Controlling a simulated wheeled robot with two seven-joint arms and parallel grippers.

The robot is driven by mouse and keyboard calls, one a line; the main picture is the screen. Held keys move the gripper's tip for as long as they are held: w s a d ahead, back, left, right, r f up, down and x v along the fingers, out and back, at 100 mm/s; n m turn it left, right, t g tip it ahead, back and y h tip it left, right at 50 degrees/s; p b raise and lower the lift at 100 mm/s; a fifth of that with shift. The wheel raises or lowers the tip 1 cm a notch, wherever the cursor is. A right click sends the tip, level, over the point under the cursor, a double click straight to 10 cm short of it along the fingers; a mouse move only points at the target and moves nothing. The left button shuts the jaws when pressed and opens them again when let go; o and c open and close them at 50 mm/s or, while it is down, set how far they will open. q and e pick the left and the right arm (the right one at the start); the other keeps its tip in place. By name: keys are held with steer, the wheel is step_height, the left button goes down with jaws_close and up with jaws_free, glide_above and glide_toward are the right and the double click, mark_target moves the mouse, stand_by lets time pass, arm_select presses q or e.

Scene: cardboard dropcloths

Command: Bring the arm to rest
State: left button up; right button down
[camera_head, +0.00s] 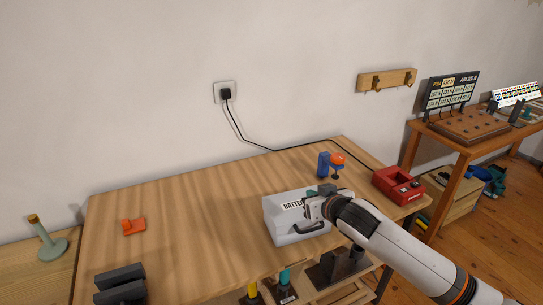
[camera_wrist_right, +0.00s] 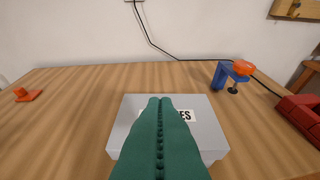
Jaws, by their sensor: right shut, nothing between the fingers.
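My right arm (camera_head: 395,240) reaches in from the lower right in the head view. Its gripper (camera_head: 316,194) is over the grey battery box (camera_head: 283,231), which has a dark handle on its front. In the right wrist view, the two green fingers (camera_wrist_right: 160,103) are pressed together with nothing between them. They cover part of the box's lid and label (camera_wrist_right: 130,108). I cannot tell whether the fingertips touch the lid. My left gripper is not in view.
On the wooden table (camera_head: 190,215) are a blue clamp with an orange knob (camera_head: 324,164), a red charger-like box (camera_head: 398,186), an orange piece (camera_head: 133,226) and dark blocks (camera_head: 120,277). A black cable runs along the back. The table's middle left is clear.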

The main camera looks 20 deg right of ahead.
steer(key=s+a+f+n+g, duration=0.1)
steer(key=s+a+f+g, duration=0.4)
steer(key=s+f, duration=0.65)
steer(key=s+a+f+g, duration=0.1)
steer(key=s+f+g, duration=0.15)
steer(key=s, duration=0.85)
steer(key=s+a+f+g, duration=0.15)
steer(key=s+f, duration=0.25)
steer(key=s, duration=0.8)
step_height(320, 180, down, 27)
steer(key=s+g, duration=0.1)
steer(key=g, duration=0.1)
steer(key=s+d+f+g, duration=0.1)
steer(key=s+d+f, duration=0.2)
steer(key=s+f, duration=1.1)
steer(key=shift+s+d+f+n, duration=0.2)
steer(key=shift+s+f+n, duration=0.15)
steer(key=shift+s, duration=0.55)
